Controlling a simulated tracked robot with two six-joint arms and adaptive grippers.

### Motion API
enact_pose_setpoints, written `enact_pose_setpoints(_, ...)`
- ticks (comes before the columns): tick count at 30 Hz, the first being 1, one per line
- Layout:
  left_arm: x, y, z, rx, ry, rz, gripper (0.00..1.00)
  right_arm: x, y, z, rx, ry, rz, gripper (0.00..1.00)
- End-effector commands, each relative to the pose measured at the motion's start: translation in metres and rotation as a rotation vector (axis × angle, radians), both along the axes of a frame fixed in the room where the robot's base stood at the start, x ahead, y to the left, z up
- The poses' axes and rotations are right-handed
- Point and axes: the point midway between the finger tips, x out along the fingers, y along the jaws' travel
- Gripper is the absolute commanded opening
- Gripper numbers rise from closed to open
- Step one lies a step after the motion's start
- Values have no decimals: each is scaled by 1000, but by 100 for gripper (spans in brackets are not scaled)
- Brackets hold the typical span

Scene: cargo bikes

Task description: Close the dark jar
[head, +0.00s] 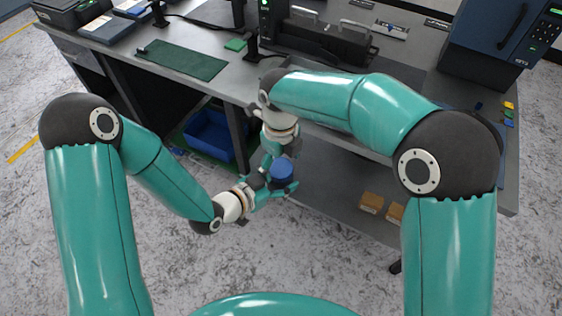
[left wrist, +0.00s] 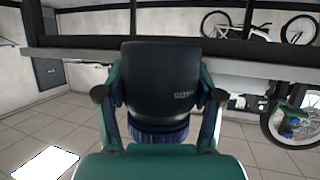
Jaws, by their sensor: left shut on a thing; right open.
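The dark jar (left wrist: 160,75) is between my left gripper's teal fingers in the left wrist view, its printed label partly visible. A ribbed blue lid (left wrist: 158,134) shows at the jar's end, partly hidden by my gripper; I cannot tell how tightly it sits. In the head view the blue lid (head: 282,168) faces up, with most of the jar hidden beneath it. My left gripper (head: 279,188) is shut on the jar, in front of the bench. My right gripper (head: 281,157) is open and points down just above the lid; contact cannot be told.
The grey bench (head: 235,85) lies behind my grippers, with a green mat (head: 183,60) and a dark blue machine (head: 500,40) on it. A blue bin (head: 209,135) and small brown boxes (head: 372,202) are under the bench. The floor in front is clear.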

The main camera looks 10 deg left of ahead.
Motion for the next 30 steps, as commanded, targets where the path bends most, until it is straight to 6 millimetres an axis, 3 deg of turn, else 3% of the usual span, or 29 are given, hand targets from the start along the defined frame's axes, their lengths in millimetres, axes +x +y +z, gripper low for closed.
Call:
enact_pose_setpoints(12, 1, 0, 1, -1, -3, 1, 0, -1, 1, 42, 0, 0, 0, 88)
enact_pose_setpoints(24, 1, 0, 1, -1, -3, 1, 0, -1, 1, 44, 0, 1, 13, 84)
enact_pose_setpoints(30, 1, 0, 1, -1, -3, 1, 0, -1, 0, 44, 0, 2, 164, 84)
